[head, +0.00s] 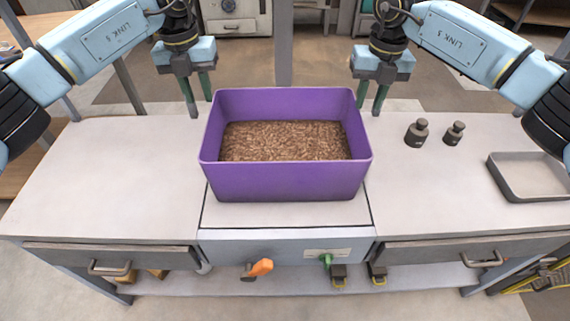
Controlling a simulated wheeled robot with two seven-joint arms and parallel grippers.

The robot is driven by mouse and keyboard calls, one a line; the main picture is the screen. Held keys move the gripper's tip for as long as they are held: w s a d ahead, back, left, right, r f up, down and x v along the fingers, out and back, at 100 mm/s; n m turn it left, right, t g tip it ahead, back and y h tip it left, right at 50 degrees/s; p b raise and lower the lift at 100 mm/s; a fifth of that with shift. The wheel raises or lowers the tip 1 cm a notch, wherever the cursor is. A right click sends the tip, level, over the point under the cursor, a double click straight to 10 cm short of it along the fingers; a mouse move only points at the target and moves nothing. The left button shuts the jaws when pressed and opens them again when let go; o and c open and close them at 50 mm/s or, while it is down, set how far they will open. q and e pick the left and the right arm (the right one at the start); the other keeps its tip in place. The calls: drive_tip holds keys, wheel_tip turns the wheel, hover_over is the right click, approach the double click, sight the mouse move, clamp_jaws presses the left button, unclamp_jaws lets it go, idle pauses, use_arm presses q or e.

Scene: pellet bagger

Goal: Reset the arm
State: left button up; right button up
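My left gripper (197,108) hangs above the far side of the bench, to the left of a purple bin. Its fingers point down, stand apart and hold nothing. My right gripper (371,106) hangs at the far right corner of the bin, also pointing down, its fingers apart and empty. The bin's near wall hides nothing of either gripper, and both look clear of the bin. The purple bin (285,182) stands upright in the middle of the bench and is part filled with brown pellets (285,142).
Two dark weights (417,133) stand on the bench to the right of the bin. A grey metal tray (530,190) sits at the right edge. The bench top (110,185) is clear on the left. An orange handle (261,268) and a green knob (326,260) are on the front panel.

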drive_tip(key=shift+r, duration=0.25)
idle(0.3)
